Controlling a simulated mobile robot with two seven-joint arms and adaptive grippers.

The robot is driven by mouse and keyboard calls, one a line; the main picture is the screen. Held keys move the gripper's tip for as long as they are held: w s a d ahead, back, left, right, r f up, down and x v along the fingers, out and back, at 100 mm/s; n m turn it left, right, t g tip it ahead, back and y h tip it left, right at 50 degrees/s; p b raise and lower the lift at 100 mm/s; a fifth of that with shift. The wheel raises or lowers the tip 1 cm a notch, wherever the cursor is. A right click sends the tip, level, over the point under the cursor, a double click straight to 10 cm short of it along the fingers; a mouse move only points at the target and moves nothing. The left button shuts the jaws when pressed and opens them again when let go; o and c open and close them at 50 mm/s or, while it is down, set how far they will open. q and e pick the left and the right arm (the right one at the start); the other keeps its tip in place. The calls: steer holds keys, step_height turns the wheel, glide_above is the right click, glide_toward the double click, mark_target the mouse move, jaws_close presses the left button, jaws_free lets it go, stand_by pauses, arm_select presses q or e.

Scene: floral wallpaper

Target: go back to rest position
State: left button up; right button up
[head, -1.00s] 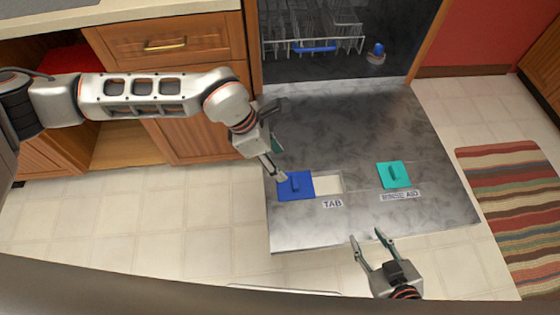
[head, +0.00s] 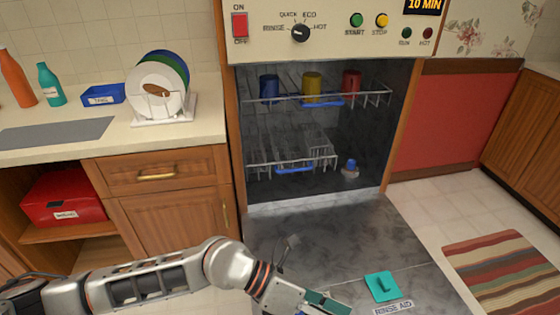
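My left arm reaches in from the lower left. Its gripper (head: 306,283) is low in the head view, over the lowered dishwasher door (head: 330,235). A dark finger part and a teal pad show, but the frame's bottom edge cuts the gripper off, so its opening is unclear. I see nothing held in the visible part. My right gripper is out of view. The teal rinse aid lid (head: 381,287) lies on the door, right of my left gripper. The blue tab lid and its compartment are out of view.
The open dishwasher holds an upper rack (head: 365,97) with blue, yellow and red cups, and a lower rack (head: 290,160) without dishes. A blue cap (head: 351,164) sits on its floor. A plate rack (head: 165,115) stands on the left counter. A red box (head: 62,198) sits in the open shelf.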

arm_select(q)
steer(key=w+d+r+n+t+h+p, duration=0.1)
steer(key=w+r+n+t+h+p, duration=0.2)
steer(key=r+n+t+h, duration=0.75)
steer(key=w+a+f+n+t+y+p, duration=0.15)
steer(key=w+a+n+t+y, duration=0.7)
steer(key=n, duration=0.95)
steer(key=s+a+f+n+y+p, duration=0.25)
steer(key=a+f+n+y, duration=0.55)
steer(key=a+f, duration=0.4)
steer(key=s+a+f+n+g+y, duration=0.4)
steer(key=s+a+f+n, duration=0.3)
steer(key=s+a+f, duration=0.5)
steer(key=shift+s+a+f+g, duration=0.3)
steer(key=shift+s+a+g, duration=0.1)
steer(key=shift+s+g, duration=0.25)
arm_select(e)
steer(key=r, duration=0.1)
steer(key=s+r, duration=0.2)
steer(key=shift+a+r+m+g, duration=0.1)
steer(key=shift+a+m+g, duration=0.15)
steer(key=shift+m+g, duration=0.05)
arm_select(q)
steer(key=shift+w, duration=0.1)
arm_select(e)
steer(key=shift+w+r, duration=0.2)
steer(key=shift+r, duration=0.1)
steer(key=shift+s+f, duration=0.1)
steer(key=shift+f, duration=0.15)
